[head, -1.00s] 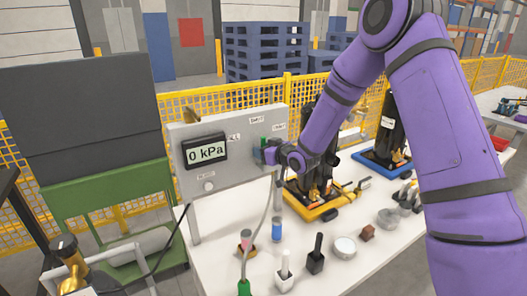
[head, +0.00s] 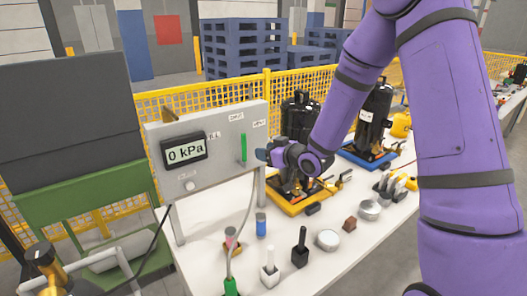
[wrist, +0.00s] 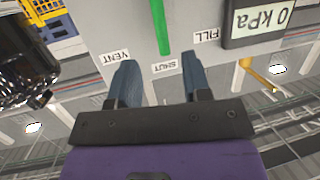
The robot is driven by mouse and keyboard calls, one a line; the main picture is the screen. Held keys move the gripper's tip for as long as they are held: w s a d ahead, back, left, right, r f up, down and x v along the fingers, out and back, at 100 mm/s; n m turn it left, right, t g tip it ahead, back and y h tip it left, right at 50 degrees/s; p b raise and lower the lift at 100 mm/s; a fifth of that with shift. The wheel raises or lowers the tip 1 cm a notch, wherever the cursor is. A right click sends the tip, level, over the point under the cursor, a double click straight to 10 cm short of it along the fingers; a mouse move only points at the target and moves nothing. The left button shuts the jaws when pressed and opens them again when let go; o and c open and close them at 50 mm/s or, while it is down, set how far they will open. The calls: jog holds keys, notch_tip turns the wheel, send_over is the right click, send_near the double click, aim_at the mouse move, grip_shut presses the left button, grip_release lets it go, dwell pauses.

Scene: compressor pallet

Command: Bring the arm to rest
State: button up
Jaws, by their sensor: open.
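My purple arm reaches in from the right in the head view. My gripper (head: 264,155) is just right of the grey gauge panel (head: 160,160), above the white table. In the wrist view my gripper (wrist: 155,75) shows two blue-grey fingers spread apart with nothing between them. The green lever (head: 243,149) stands upright on the panel, and it also shows in the wrist view (wrist: 162,25) beyond the fingertips, apart from them. The wrist view shows labels VENT, SHUT and FILL. The display (head: 185,151) reads 0 kPa.
A black compressor on a yellow tray (head: 290,203) stands close behind my gripper. Another black compressor (head: 371,115) is on a blue tray. Bottles, a white dish (head: 327,240) and small parts stand along the table front. A yellow mesh fence (head: 225,100) runs behind.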

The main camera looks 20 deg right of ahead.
jog(key=shift+r, duration=0.1)
jog(key=s+d+r+m+g+h, duration=0.2)
jog(key=s+d+r+h, duration=0.2)
jog(key=s+r, duration=0.35)
jog(key=s+d+r+m+g+h, duration=0.1)
jog(key=s+d+r+h, duration=0.25)
jog(key=s+r, duration=0.4)
jog(key=s+r+m+g, duration=0.1)
jog(key=s+r+g, duration=0.1)
jog(key=s, duration=0.9)
jog(key=s+r+m+g, duration=0.1)
jog(key=s+r+g, duration=0.1)
jog(key=s, duration=0.9)
jog(key=shift+s+r+m+g, duration=0.25)
jog(key=shift+r+m+g, duration=0.15)
jog(key=shift+g, duration=0.1)
jog(key=shift+a, duration=0.15)
